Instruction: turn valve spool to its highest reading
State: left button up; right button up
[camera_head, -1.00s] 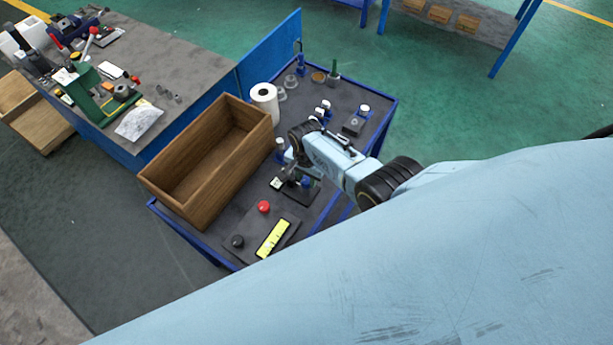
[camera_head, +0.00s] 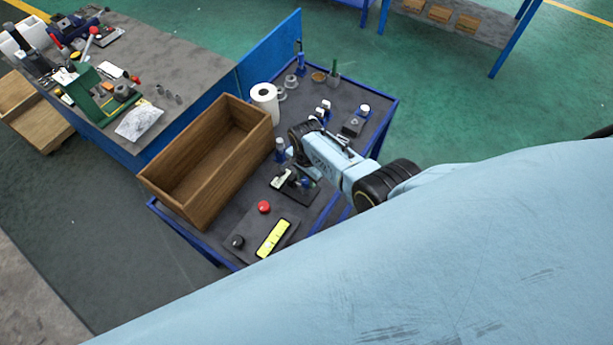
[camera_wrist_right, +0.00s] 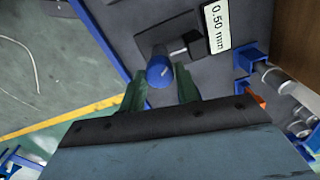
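The valve spool appears as a blue knob (camera_wrist_right: 160,72) on a dark block (camera_wrist_right: 168,36) in the right wrist view. A light label beside it (camera_wrist_right: 217,27) reads 0.50 mm. In the head view the device (camera_head: 298,193) stands on the trolley, with its pale label (camera_head: 281,179) showing. My right gripper (camera_wrist_right: 161,80) has its two green fingers on either side of the blue knob, close to it. I cannot tell whether they press on it. In the head view the right wrist partly hides the gripper and device. My left gripper is not in view.
A wooden box (camera_head: 160,178) stands left of the device. A panel with a red button (camera_head: 264,207), black knob and yellow strip is in front. A white roll (camera_head: 265,95) and small fixtures (camera_head: 352,125) stand behind. The blue trolley edge (camera_head: 392,110) is at right.

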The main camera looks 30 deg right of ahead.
aim_at(307, 180)
jog(key=o, duration=0.4)
jog(key=shift+r, duration=1.2)
notch_tip(307, 180, up, 11)
